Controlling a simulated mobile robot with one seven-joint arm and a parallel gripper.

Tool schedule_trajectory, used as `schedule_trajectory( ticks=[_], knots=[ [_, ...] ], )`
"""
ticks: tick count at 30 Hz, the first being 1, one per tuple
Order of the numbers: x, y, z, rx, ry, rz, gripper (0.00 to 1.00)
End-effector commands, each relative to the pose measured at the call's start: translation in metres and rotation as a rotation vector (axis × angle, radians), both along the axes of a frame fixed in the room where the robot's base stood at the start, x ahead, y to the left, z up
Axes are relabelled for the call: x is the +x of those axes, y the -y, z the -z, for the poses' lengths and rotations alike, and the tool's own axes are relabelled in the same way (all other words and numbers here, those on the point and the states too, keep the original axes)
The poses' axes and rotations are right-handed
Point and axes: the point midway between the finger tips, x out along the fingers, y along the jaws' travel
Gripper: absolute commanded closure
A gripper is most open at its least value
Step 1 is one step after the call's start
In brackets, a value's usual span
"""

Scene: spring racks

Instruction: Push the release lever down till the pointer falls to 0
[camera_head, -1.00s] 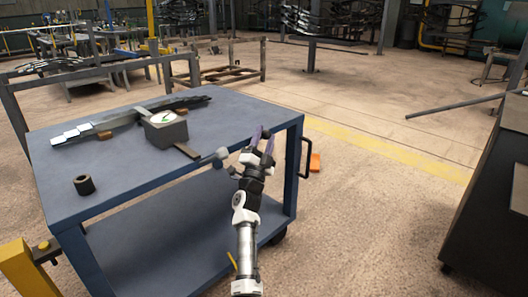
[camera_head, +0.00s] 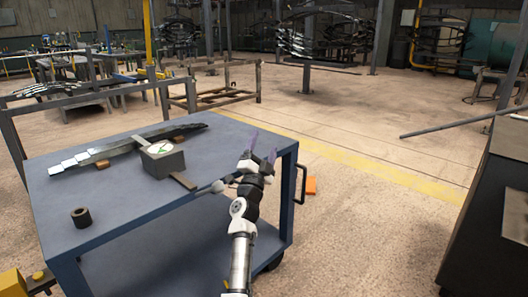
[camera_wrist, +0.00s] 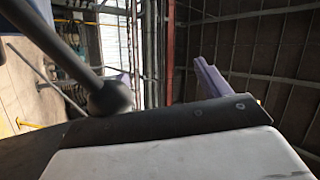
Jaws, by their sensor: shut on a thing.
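The release lever comes out on the box's right and ends in a grey ball knob (camera_head: 217,187) near the cart's front edge. My gripper (camera_head: 261,147) is just right of the knob, its purple fingers pointing up. A gap shows between the fingertips, and the grip on the lever is not clearly visible.
A stack of leaf springs (camera_head: 125,146) lies along the back of the blue cart (camera_head: 135,205). A dark ring (camera_head: 81,216) stands at its left front. A dark bench (camera_head: 490,205) is at the right, with open floor between.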

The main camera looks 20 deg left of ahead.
Motion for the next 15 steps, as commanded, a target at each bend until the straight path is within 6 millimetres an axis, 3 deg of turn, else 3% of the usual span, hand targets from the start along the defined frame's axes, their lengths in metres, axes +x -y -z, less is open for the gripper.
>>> schedule_trajectory(
  ticks=[1, 2, 15],
  knots=[
    [-0.008, -0.005, -0.019, 0.008, 0.022, -0.008, 0.47],
    [-0.010, -0.004, -0.019, 0.008, 0.022, -0.008, 0.53],
    [-0.034, 0.013, -0.012, 0.005, 0.012, -0.002, 0.53]
  ],
)
